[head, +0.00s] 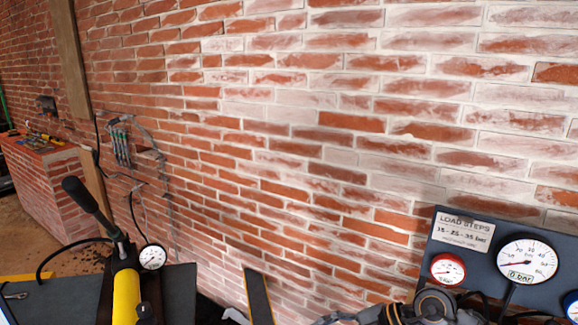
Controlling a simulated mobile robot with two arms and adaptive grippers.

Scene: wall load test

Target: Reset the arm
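At the bottom edge, right of centre, a dark rounded part with grey and orange-brown pieces shows; it looks like my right arm's end with the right gripper (350,317). It lies in front of the gauge panel's lower left side. Its fingers are cut off or too unclear to tell open from shut. I see nothing held there. My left gripper is not in view; a small pale piece at the bottom, left of centre, is too cropped to identify.
A yellow hand pump (126,297) with a black lever (88,207) and small gauge (152,257) stands at lower left. A dark gauge panel (450,256) stands at lower right. A brick wall (330,130) fills the back. A tool-covered brick bench (45,180) is far left.

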